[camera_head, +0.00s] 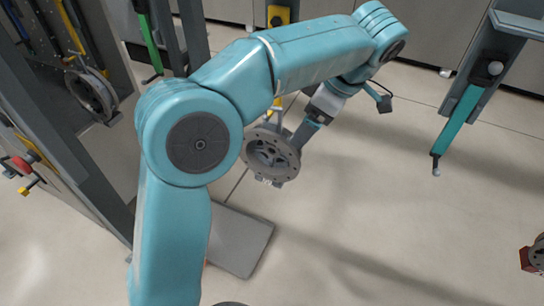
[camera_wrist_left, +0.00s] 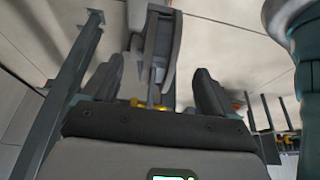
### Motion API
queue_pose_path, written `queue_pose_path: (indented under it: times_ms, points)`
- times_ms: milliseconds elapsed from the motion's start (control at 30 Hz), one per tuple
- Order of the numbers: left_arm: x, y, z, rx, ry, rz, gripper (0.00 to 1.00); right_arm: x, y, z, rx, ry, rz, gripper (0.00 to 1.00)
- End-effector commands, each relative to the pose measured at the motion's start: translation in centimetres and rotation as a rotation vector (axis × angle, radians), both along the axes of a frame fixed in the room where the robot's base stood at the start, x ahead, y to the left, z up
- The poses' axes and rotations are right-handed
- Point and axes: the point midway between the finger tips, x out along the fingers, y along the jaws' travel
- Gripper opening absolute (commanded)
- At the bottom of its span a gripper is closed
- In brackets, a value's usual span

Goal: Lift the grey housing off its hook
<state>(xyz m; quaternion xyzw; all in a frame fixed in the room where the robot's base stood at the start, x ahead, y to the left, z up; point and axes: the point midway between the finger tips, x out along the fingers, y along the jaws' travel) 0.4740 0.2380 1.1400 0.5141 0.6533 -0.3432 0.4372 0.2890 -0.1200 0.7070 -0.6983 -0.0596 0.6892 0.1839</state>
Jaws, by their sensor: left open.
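The grey housing (camera_head: 272,154), a round flanged part with a central hole, hangs upright below a yellow hook (camera_head: 279,16) in the head view. My left gripper (camera_head: 303,133) reaches down to the housing's upper right edge; whether it touches cannot be told. In the left wrist view the jaws of the left gripper (camera_wrist_left: 156,88) are spread apart. A grey part, probably the housing (camera_wrist_left: 160,45), stands edge-on beyond and between them. My left arm covers part of the hook in the head view. My right gripper is not in view.
A second round grey part (camera_head: 92,95) hangs at the left by a dark frame. A green hook (camera_head: 150,45) and a teal hook (camera_head: 457,122) hang nearby. A grey plate (camera_head: 238,242) lies on the floor. A reddish part (camera_head: 535,259) shows at lower right. The floor right of centre is clear.

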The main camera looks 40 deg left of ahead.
Motion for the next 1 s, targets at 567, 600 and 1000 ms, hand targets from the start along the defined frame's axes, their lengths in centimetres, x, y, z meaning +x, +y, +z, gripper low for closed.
queue_pose_path:
  times_ms: [567, 600, 1000]
  points:
    - [-0.8, 2.8, -6.1, 0.001, 0.002, -0.001, 0.87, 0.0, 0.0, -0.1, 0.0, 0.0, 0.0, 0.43]
    - [-0.8, 2.9, -6.3, 0.0, 0.001, -0.002, 0.87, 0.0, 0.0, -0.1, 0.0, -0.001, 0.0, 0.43]
    - [-0.8, 2.9, -6.3, -0.001, 0.001, -0.002, 0.29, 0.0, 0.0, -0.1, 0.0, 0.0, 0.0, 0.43]
